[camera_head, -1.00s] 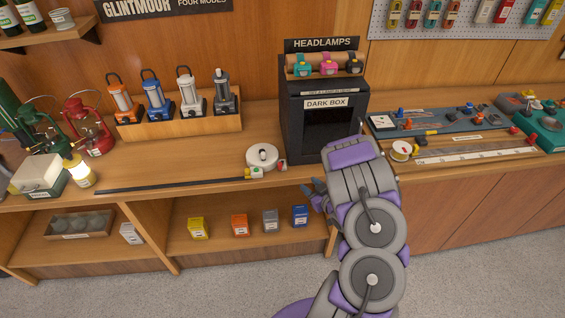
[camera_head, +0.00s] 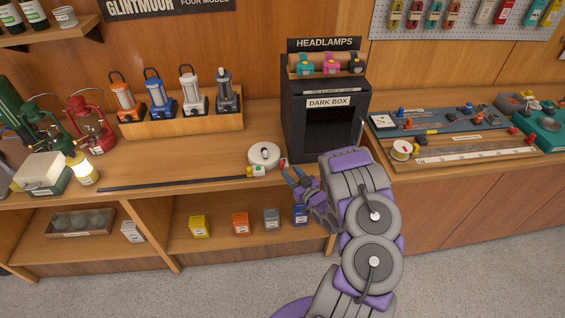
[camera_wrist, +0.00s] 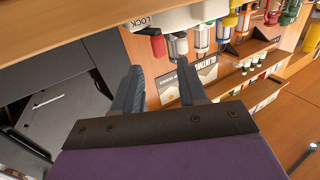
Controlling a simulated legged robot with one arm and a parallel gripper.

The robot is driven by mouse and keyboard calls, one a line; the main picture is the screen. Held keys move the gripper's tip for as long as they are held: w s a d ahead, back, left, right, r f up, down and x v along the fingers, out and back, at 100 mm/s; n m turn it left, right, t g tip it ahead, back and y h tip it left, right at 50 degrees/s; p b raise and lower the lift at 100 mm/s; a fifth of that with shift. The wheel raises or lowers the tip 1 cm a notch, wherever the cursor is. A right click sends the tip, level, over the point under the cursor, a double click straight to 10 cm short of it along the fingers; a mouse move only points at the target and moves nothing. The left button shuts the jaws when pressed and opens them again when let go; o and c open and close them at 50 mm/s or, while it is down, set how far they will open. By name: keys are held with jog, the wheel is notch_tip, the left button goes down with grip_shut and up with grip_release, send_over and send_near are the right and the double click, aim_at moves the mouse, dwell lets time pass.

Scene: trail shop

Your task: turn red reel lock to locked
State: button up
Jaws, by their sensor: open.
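The white round reel (camera_head: 263,156) sits on the counter near its front edge, left of the dark box. Its small red lock (camera_head: 283,164) is at its right side. In the wrist view, the red lock (camera_wrist: 158,46) hangs beside a white body (camera_wrist: 175,17) labelled LOCK, just beyond the fingertips and between their lines. Its turn position is too small to tell. My gripper (camera_head: 291,173) is at the counter's front edge, just below and right of the reel. In the wrist view, my gripper (camera_wrist: 160,67) has its fingers apart with nothing between them.
The dark box (camera_head: 326,125) stands close behind and right of my gripper. A long black strip (camera_head: 170,184) lies along the counter's front edge on the left. A rack of lanterns (camera_head: 185,124) stands behind. Small boxes sit on the shelf below.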

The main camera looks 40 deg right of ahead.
aim_at(282, 162)
jog(key=w, duration=0.5)
jog(key=shift+w+d, duration=0.2)
jog(key=shift+w, duration=0.2)
jog(key=shift+w+d+f, duration=0.1)
jog(key=shift+w+d, duration=0.3)
jog(key=shift+w, duration=0.3)
jog(key=shift+a, duration=0.25)
